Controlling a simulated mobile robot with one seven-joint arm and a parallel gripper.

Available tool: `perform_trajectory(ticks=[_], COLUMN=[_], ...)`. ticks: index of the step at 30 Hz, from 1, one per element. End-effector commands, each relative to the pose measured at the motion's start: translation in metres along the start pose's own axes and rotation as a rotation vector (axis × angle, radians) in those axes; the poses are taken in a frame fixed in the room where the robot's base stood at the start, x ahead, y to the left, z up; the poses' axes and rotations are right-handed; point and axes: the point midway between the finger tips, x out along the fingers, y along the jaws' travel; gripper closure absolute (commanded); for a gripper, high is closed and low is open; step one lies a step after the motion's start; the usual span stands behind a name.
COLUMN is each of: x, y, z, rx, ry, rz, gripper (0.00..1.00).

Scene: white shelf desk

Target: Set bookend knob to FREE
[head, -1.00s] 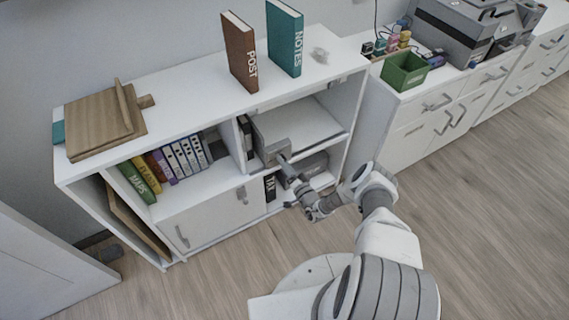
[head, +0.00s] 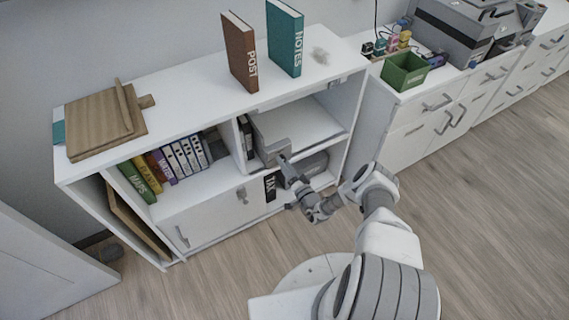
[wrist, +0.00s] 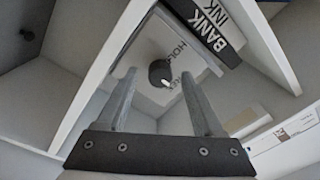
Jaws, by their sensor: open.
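The grey bookend (head: 275,152) stands in the upper right compartment of the white shelf, against the binders. In the wrist view its pale plate (wrist: 150,45) carries printed words; "HOL" shows and the other word is only partly readable. A round dark knob (wrist: 160,72) sits on that plate, with a small light spot at its lower edge. I cannot tell which word the knob points to. My gripper (wrist: 159,88) is open, one finger on each side of the knob, with gaps visible in the picture. In the head view my gripper (head: 284,166) is at the bookend's front.
A "BANK INK" binder (wrist: 207,30) stands beside the bookend. Shelf boards and walls surround my gripper closely. A "TAX" binder (head: 270,187) and a grey item (head: 312,165) are in the compartment below. Two books stand on the shelf top (head: 190,92). The floor at right is clear.

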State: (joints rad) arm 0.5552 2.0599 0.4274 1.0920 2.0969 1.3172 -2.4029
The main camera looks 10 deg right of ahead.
Motion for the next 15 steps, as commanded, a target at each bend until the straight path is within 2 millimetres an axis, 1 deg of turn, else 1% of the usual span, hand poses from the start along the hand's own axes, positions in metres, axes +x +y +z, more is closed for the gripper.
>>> perform_trajectory(ticks=[5, 15], x=[-0.032, -0.116], y=[0.000, 0.000], z=[-0.001, 0.000], rx=[0.002, 0.002], ry=[0.000, 0.001], rz=[0.004, 0.004], gripper=[0.31, 0.31])
